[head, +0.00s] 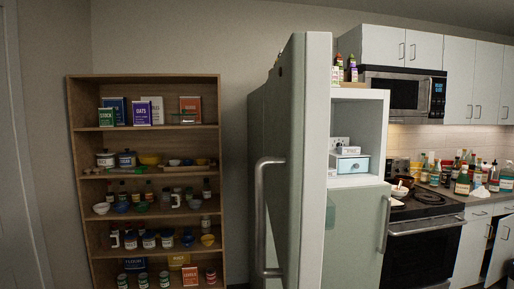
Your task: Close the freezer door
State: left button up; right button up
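The freezer door (312,150) is the tall pale green door in the middle of the head view. It stands open, swung out toward me and seen almost edge-on. A long grey metal handle (262,215) runs down its left side. To the right of the door, the open freezer compartment (374,125) shows a few boxes (349,160) inside. Below it is a closed lower door (354,235) with its own handle. Neither of my grippers is in view.
A wooden shelf unit (222,130) with boxes, bowls and jars stands left of the door. A coil stove (425,245) with a microwave (402,92) above is at the right. The counter beyond holds several bottles. Small items stand on top of the fridge.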

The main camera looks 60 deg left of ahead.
aim_at(291, 175)
jog(key=u, duration=1.7)
jog(key=i, duration=1)
jog(key=u, duration=0.9)
jog(key=k, duration=0.9)
jog(key=z, duration=0.95)
jog(key=i, duration=0.5)
jog(key=u, duration=0.05)
